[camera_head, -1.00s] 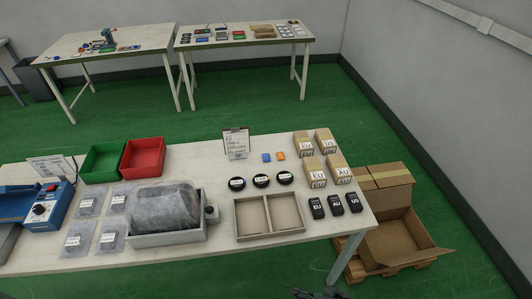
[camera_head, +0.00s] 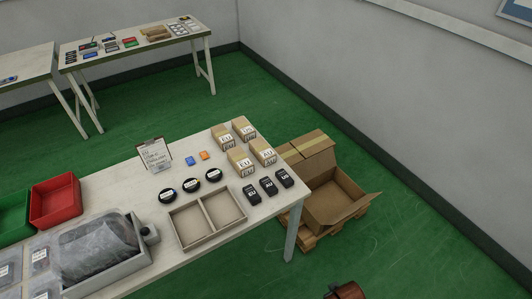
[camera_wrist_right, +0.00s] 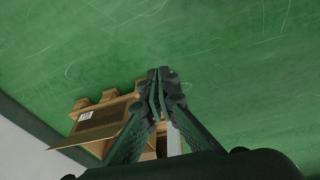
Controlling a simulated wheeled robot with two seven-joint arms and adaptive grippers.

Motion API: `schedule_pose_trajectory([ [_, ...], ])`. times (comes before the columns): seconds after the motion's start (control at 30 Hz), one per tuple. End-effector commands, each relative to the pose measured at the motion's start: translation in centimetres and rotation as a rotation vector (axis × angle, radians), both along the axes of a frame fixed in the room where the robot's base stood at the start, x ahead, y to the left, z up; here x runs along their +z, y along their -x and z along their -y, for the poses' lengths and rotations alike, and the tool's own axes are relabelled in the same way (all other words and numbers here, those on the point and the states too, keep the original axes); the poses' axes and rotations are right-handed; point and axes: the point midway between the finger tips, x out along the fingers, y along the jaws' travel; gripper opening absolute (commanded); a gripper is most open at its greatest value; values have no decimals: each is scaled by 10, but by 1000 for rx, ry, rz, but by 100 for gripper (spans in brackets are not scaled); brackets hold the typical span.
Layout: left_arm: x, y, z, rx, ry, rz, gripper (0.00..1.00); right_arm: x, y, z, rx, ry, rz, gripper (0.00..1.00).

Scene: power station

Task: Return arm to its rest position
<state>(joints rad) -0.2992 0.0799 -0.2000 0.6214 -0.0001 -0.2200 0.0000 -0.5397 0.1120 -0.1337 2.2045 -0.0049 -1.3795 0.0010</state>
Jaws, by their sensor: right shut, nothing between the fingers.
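My right gripper (camera_wrist_right: 160,82) shows in the right wrist view, with its dark fingers together and nothing between them. It points over the green floor (camera_wrist_right: 220,55), apart from the open cardboard box (camera_wrist_right: 105,120) on its pallet. In the head view no gripper shows clearly. A reddish-brown rounded part at the bottom edge is cut off, and I cannot tell what it is. My left gripper is not in view.
The work table (camera_head: 245,235) holds a divided tray (camera_head: 181,235), small cartons (camera_head: 240,160), black boxes (camera_head: 268,187) and a red bin (camera_head: 55,201). The open cardboard box (camera_head: 335,195) stands by its right end. Green floor (camera_head: 410,240) is free to the right.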

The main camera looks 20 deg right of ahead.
Motion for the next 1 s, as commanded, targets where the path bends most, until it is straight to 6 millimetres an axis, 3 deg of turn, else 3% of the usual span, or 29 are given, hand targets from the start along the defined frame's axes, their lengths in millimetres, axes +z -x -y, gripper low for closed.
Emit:
schedule_pose_trajectory([
  [0.27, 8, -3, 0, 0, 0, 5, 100, -118, 17, -7, 21, -16, -50, 0],
  [0.47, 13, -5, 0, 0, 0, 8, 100, -211, 59, -12, 41, -25, -88, 0],
  [0.6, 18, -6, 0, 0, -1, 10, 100, -265, 104, -15, 57, -30, -117, 0],
  [0.8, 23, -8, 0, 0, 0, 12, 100, -316, 177, -15, 78, -36, -154, 0],
  [1.0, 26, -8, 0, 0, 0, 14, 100, -336, 228, -13, 92, -37, -173, 0],
])
